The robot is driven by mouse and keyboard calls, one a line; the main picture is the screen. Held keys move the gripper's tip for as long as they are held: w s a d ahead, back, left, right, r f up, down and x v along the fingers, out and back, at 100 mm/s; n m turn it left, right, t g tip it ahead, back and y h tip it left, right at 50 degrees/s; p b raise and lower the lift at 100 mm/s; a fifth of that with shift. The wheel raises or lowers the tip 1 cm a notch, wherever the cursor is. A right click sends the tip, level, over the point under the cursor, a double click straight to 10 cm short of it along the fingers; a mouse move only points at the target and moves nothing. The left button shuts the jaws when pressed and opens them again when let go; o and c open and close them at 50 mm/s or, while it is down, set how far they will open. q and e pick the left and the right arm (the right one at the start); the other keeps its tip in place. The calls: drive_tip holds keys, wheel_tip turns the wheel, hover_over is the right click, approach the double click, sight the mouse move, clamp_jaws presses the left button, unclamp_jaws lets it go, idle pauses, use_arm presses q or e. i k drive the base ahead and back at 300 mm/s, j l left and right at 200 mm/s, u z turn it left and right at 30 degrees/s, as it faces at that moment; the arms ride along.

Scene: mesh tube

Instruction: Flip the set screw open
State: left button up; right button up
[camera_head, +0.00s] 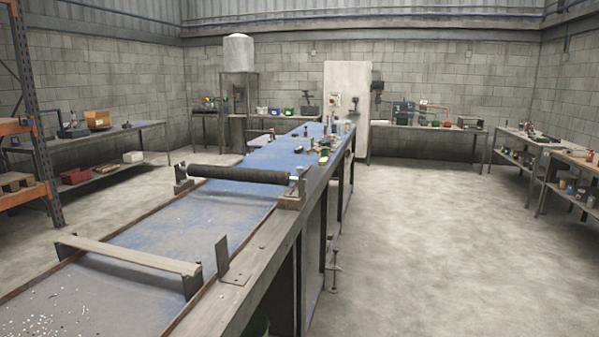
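A dark mesh tube (240,174) lies across the long workbench, held between a left end bracket (181,178) and a right end bracket (296,188). A short pale shaft end (293,179) shows at the tube's right end. The set screw is too small to make out at this distance, so I cannot tell how it is turned. Neither of my grippers is in view.
The long workbench (150,228) runs from lower left to the back, with a crossbar (128,253) and an upright metal plate (223,255) nearer me. Tools lie on its far end. An orange rack (38,150) stands left. The floor (440,240) on the right is clear.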

sight(301, 170)
drive_tip(key=k+l, duration=0.35)
drive_tip(key=i+l+z, duration=0.1)
drive_tip(key=i+l, duration=0.15)
drive_tip(key=i, duration=1.05)
drive_tip(key=i+l+z, duration=0.15)
drive_tip(key=i, duration=1.15)
